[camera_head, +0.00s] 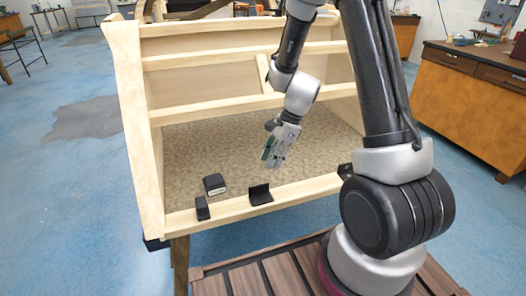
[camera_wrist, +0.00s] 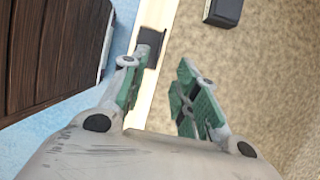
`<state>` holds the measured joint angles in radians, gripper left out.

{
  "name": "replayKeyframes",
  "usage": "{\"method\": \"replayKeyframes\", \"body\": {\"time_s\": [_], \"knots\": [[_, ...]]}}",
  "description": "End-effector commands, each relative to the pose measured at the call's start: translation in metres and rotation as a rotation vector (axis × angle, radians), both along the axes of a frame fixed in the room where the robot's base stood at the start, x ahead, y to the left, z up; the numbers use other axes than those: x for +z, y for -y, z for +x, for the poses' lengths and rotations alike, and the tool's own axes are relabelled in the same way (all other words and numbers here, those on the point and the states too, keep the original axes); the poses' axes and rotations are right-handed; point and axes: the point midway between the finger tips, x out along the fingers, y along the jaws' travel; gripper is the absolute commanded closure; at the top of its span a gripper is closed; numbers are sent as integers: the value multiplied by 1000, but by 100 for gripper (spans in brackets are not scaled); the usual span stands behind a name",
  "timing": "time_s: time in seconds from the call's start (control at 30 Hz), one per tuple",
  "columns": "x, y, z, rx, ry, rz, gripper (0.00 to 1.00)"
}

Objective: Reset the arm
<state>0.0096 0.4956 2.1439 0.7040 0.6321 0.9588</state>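My gripper (camera_head: 274,160) hangs at the end of my arm, above the patterned floor of the wooden bodyframe (camera_head: 135,110). In the wrist view my gripper (camera_wrist: 157,90) has its two green-padded fingers apart, with nothing between them. Beyond the fingers lie the frame's front rail (camera_wrist: 152,88) and its patterned floor (camera_wrist: 265,75). My arm is bent, coming down from the upper right over the frame's front.
A small black block (camera_head: 215,184) lies on the frame floor. Black brackets (camera_head: 202,208) (camera_head: 260,194) sit on the front rail. A wooden cabinet (camera_head: 470,105) stands at right. Blue floor (camera_head: 70,190) is open at left.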

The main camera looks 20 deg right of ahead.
Motion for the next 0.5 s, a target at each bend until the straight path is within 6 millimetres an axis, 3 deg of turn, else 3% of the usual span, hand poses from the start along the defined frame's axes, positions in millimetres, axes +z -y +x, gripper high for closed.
{"method": "replayKeyframes", "body": {"time_s": [0.27,0.4,0.5], "knots": [[1,-1,-4,106,26,6,70],[1,8,-40,415,25,15,70],[30,21,-66,674,74,10,70]]}}
